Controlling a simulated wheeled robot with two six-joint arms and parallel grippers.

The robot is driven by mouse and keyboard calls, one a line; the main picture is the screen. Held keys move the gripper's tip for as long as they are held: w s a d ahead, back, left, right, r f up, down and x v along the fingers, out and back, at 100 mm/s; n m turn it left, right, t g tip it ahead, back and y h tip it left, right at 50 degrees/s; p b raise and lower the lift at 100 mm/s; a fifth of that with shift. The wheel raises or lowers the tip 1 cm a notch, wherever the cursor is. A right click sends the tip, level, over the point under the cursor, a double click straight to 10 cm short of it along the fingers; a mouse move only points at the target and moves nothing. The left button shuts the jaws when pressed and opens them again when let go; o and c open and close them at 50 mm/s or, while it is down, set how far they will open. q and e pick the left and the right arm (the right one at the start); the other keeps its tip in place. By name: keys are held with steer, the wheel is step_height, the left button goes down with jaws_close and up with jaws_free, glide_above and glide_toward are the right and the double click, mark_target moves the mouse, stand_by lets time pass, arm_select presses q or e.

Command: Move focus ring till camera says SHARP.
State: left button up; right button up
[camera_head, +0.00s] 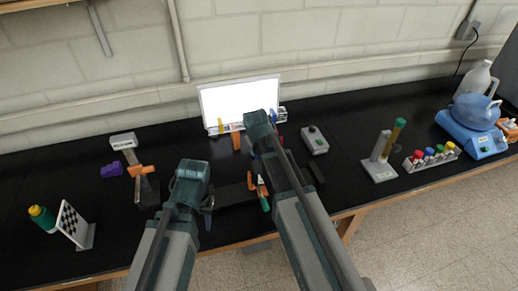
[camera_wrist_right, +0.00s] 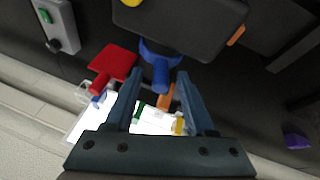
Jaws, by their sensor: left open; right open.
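In the right wrist view, a blue ring with a lever (camera_wrist_right: 160,66) sits against a dark body (camera_wrist_right: 185,22). My right gripper (camera_wrist_right: 158,80) is open. Its fingers show on either side of the lever; I cannot tell whether they touch it. In the head view my right arm hides most of that gripper. My left gripper (camera_head: 208,213) hangs low over the front of the bench, apart from the ring; its fingers are small and partly hidden. A small grey sign (camera_head: 123,140) stands at the left; its text is unreadable. I see no readable SHARP.
A bright white panel (camera_head: 240,97) stands at the back. A red plate (camera_wrist_right: 114,61) is close beside the ring. A grey box with a green button (camera_head: 314,140) lies to the right. A checkered board (camera_head: 72,222) stands at the left.

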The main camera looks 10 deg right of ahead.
steer(key=shift+r, duration=0.1)
steer(key=p+v, duration=1.2)
steer(key=v, duration=0.1)
steer(key=shift+s+r, duration=0.15)
steer(key=shift+r, duration=0.15)
steer(key=s+a+f+g+b, duration=0.1)
steer(key=s+a+f+b, duration=0.2)
steer(key=s+f+b, duration=0.3)
steer(key=s+a+f+g+b, duration=0.2)
steer(key=s+f+b, duration=0.3)
steer(key=f+b, duration=0.3)
steer(key=s+a+f+g+b, duration=0.1)
steer(key=s+a+f+b, duration=0.3)
steer(key=f, duration=0.5)
steer(key=shift+s+a+f+n+g+b, duration=0.15)
steer(key=shift+s+a+b, duration=0.05)
steer(key=shift+s+b, duration=0.55)
steer(key=shift+s+a+f+n+g+b, duration=0.15)
steer(key=shift+s+b, duration=0.4)
steer(key=shift+b, duration=0.3)
steer(key=shift+s+a+f, duration=0.15)
steer(key=shift+s, duration=0.3)
